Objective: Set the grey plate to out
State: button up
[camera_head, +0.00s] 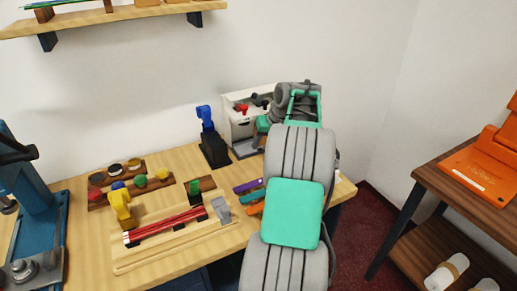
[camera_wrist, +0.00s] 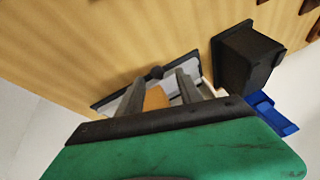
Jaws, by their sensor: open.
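A grey plate (camera_wrist: 115,101) with a dark rim lies low over the wood in the wrist view, and a dark knob (camera_wrist: 156,72) stands at its edge. In the head view, what looks like the same plate (camera_head: 245,149) shows at the foot of a white machine (camera_head: 235,122). My gripper (camera_wrist: 161,76) is open above the plate, its two grey fingers on either side of the knob in the picture. I cannot tell whether they touch it. An orange-tan patch (camera_wrist: 155,98) shows between the fingers. In the head view, my arm hides part of the machine.
A black stand (camera_head: 213,149) with a blue lever (camera_head: 205,116) is close beside the machine; the stand (camera_wrist: 245,58) also shows in the wrist view. A wooden rack with red rods (camera_head: 165,225) and a yellow piece (camera_head: 121,206) occupy the bench front. A shelf (camera_head: 110,15) hangs above.

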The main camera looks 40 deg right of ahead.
jog(key=shift+x, duration=0.85)
jog(key=shift+w+d+f, duration=0.15)
jog(key=shift+w+f, duration=0.05)
jog(key=shift+f, duration=0.4)
jog(key=shift+c, duration=0.3)
grip_shut()
